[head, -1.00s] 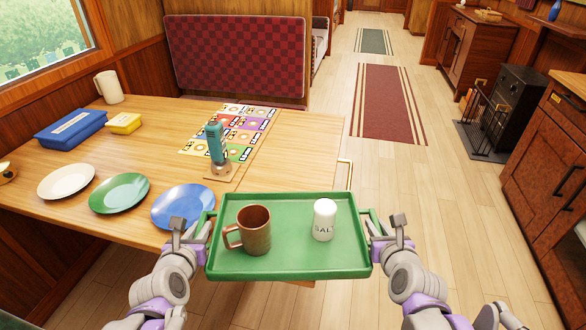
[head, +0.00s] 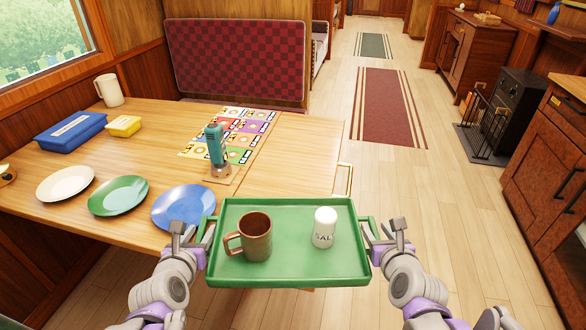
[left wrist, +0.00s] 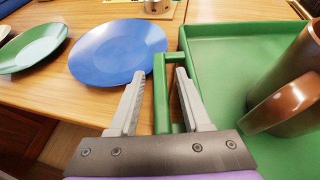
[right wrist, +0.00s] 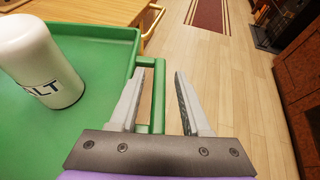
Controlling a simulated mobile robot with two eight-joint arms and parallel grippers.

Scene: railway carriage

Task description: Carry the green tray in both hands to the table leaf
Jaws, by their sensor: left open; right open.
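The green tray (head: 290,277) is level at the near edge of the table leaf (head: 300,160), overlapping it in the head view; I cannot tell whether it rests on the leaf. A brown mug (head: 256,238) and a white salt shaker (head: 324,228) stand upright on it. My left gripper (head: 190,230) is open, with the tray's left handle (left wrist: 161,95) between its fingers in the left wrist view. My right gripper (head: 385,232) is open, with the right handle (right wrist: 157,100) between its fingers, nearer the left finger.
A blue plate (head: 183,207), green plate (head: 118,196) and white plate (head: 65,184) lie left of the tray. A teal-handled object (head: 216,148) stands behind it beside a colourful game sheet (head: 245,125). A brass rail (head: 345,178) edges the leaf.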

